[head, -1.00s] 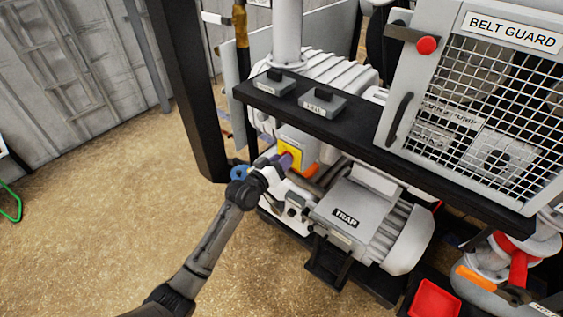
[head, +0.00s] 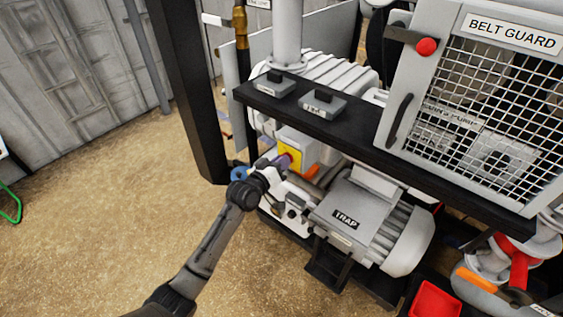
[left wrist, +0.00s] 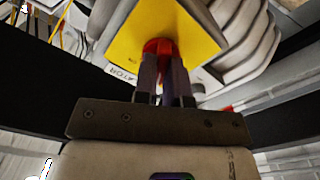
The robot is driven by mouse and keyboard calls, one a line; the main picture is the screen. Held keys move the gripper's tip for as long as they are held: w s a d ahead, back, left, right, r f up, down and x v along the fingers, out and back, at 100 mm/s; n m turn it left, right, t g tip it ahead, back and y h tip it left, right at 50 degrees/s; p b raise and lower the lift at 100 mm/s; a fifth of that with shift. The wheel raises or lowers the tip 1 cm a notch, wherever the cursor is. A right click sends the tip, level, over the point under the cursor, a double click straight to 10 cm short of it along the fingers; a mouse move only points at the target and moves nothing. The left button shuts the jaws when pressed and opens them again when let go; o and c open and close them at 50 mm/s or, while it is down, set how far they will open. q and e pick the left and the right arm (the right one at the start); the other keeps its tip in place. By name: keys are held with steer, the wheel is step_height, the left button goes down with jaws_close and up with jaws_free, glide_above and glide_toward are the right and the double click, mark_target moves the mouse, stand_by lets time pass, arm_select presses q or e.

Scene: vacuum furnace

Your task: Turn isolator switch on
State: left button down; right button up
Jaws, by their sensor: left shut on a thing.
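The isolator switch is a light box with a yellow face plate (head: 291,154) on the machine's side, below the black shelf. In the left wrist view its yellow plate (left wrist: 140,38) fills the upper middle, with a red knob (left wrist: 160,47) at its lower part. My left gripper (left wrist: 163,75) is shut on the red knob, its two fingers on either side of it. In the head view the left gripper (head: 281,161) reaches the plate from the front left and hides part of the knob. My right gripper does not show.
A black shelf (head: 370,137) with two small labelled boxes runs above the switch. The belt guard (head: 500,100) is at the upper right. Open floor (head: 100,220) lies at the left.

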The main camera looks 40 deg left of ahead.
arm_select(q)
steer(key=shift+d+m+p, duration=0.2)
steer(key=shift+m+p, duration=4.3)
steer(key=shift+m, duration=1.4)
steer(key=c, duration=1.2)
jaws_free()
